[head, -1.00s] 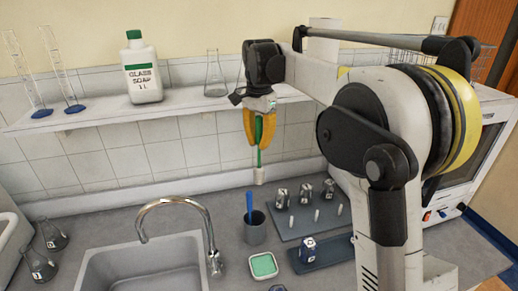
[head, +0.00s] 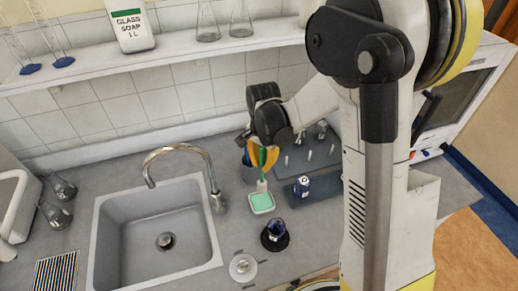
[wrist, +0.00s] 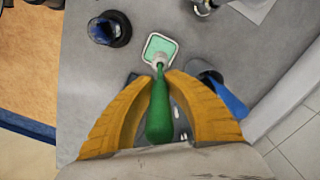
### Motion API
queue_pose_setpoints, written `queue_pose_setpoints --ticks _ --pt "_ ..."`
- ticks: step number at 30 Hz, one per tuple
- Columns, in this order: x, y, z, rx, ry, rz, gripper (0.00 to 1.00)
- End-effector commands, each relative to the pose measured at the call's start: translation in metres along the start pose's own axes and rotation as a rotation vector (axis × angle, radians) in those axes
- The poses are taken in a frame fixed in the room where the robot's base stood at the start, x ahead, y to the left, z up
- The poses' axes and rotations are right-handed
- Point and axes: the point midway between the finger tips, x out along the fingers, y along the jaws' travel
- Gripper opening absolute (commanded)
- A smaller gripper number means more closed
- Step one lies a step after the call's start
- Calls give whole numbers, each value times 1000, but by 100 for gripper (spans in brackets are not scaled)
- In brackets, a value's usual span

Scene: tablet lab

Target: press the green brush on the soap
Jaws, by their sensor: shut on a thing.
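The soap (head: 261,202) is a pale green block in a white square dish on the counter, right of the sink. It also shows in the wrist view (wrist: 160,47). My gripper (head: 262,158) has orange fingers and is shut on the handle of the green brush (wrist: 158,112). The brush points head-down, and its pale head (head: 262,186) is at the soap dish's back edge in the head view. In the wrist view the head overlaps the dish's near edge. I cannot tell whether it touches the soap. The fingers partly hide the handle.
A grey cup (head: 249,174) with a blue-handled tool stands close behind the soap. A dark mat (head: 312,158) with small items lies to the right. A dark round object (head: 275,235) stands in front. The sink (head: 160,240) and its tap (head: 180,152) are at left.

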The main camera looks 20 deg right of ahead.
Motion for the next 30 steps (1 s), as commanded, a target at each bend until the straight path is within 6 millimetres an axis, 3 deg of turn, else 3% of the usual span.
queue_pose_setpoints --ticks 18,30 --pt "55 0 0 0 0 0 0" --pt "59 0 0 0 0 0 0"
